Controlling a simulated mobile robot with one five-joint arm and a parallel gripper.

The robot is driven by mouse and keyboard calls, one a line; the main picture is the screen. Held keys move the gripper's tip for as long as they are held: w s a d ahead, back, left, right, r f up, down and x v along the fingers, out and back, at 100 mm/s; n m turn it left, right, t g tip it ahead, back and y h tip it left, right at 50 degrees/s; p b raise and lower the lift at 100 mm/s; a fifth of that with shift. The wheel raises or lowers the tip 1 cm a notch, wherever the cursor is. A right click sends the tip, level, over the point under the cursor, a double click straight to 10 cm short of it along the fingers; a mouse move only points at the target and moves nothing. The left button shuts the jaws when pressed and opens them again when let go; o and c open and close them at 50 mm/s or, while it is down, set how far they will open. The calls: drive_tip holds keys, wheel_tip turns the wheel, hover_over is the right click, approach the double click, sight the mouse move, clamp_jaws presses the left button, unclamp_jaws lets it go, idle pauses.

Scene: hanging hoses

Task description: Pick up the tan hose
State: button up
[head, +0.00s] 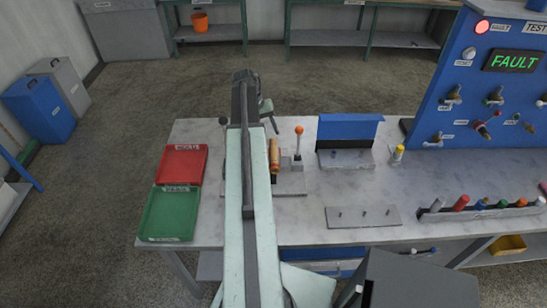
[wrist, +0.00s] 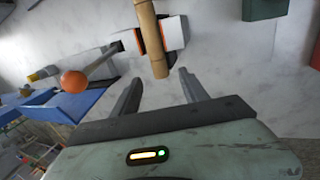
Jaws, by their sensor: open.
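The tan hose (wrist: 149,30) is a short tan tube with ringed bands, held in a clamp with orange pads (wrist: 166,33) and pale jaws. It also shows in the head view (head: 274,152), on the bench just right of my arm. My gripper (wrist: 160,77) is open and empty. In the wrist view the hose's near end appears between the two fingertips, with space on both sides. I cannot tell the remaining depth between them. In the head view my arm hides part of the clamp area.
A lever with an orange ball (wrist: 75,82) stands left of the hose in the wrist view. Red (head: 182,165) and green (head: 169,214) trays lie left of my arm. A blue-backed stand (head: 347,131), a pegged plate (head: 363,217) and a rack of coloured pieces stand right.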

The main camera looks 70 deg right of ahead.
sight(272, 142)
drive_tip(key=b+x, duration=0.5)
drive_tip(key=shift+a+f, duration=0.2)
drive_tip(key=shift+a, duration=0.15)
drive_tip(key=shift+r, duration=0.2)
clamp_jaws()
drive_tip(key=shift+r+p, duration=0.1)
drive_tip(key=shift+p, duration=0.2)
